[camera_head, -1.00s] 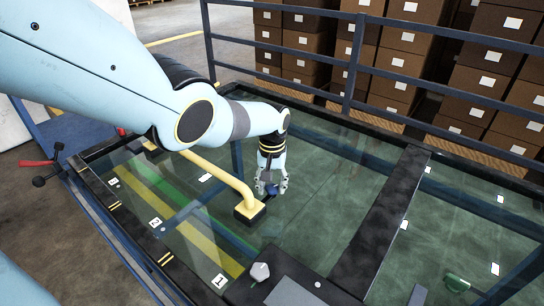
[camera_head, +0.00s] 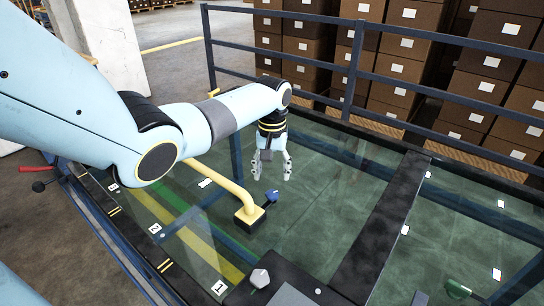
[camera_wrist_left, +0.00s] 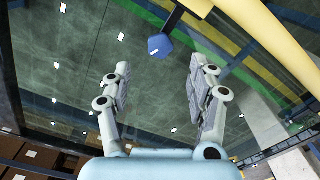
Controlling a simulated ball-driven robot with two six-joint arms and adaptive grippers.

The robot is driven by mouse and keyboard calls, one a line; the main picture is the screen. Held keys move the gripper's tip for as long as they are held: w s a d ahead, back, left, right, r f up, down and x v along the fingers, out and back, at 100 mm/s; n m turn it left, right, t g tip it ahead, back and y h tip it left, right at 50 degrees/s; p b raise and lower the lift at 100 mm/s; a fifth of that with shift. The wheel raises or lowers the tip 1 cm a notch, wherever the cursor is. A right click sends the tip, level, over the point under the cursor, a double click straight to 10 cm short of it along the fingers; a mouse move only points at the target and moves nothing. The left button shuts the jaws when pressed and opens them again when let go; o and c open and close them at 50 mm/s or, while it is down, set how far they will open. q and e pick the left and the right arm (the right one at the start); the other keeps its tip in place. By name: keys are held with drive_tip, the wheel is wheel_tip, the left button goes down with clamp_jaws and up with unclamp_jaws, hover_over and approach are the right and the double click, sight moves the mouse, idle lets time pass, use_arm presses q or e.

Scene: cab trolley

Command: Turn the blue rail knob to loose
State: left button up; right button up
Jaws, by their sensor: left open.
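The blue rail knob (camera_head: 272,196) sits at the side of the black foot of the yellow rail (camera_head: 226,178). It also shows as a blue shape with a pale mark in the left wrist view (camera_wrist_left: 160,46), beyond my fingertips. My left gripper (camera_head: 271,177) is open and empty, above the knob and apart from it; its two fingers also show spread in the left wrist view (camera_wrist_left: 162,78). My right gripper is not in view.
A dark beam (camera_head: 384,228) crosses the glass on the right. A grey knob (camera_head: 260,277) is at the front, and a green item (camera_head: 458,288) lies at the lower right. Blue railings (camera_head: 350,68) and stacked boxes (camera_head: 405,50) stand behind. A red lever (camera_head: 36,168) is at the left.

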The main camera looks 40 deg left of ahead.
use_arm(q)
drive_tip(key=shift+r, duration=2.15)
